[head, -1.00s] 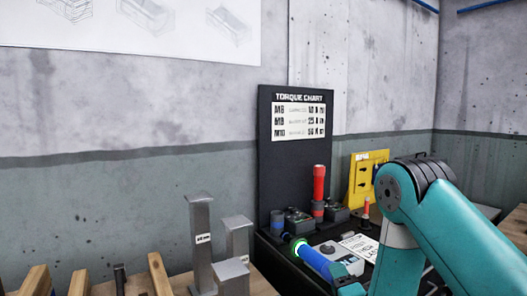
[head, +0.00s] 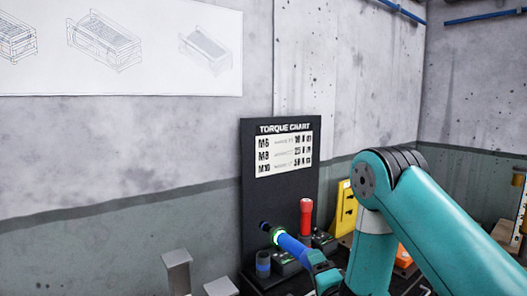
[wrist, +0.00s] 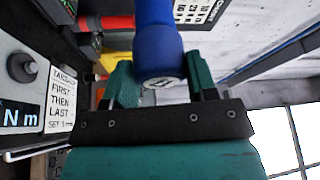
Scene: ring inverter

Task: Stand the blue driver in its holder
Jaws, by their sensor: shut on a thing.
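The blue driver (head: 293,246) is held in the air by my gripper (head: 318,266). It is tilted in the head view, its glowing green ring and dark tip pointing up and to the left. In the wrist view the blue handle (wrist: 158,48) sits between the two green fingers (wrist: 160,80), its end facing the camera. The blue-banded holder cup (head: 263,264) stands empty-looking at the lower left of the driver, apart from it. The inside of the cup is hidden.
A red driver (head: 306,217) stands upright right of the blue-banded cup. The torque chart board (head: 281,190) rises behind. A yellow panel (head: 345,208) is behind my arm. Grey metal posts (head: 177,270) stand at the left. A display unit (wrist: 22,90) shows in the wrist view.

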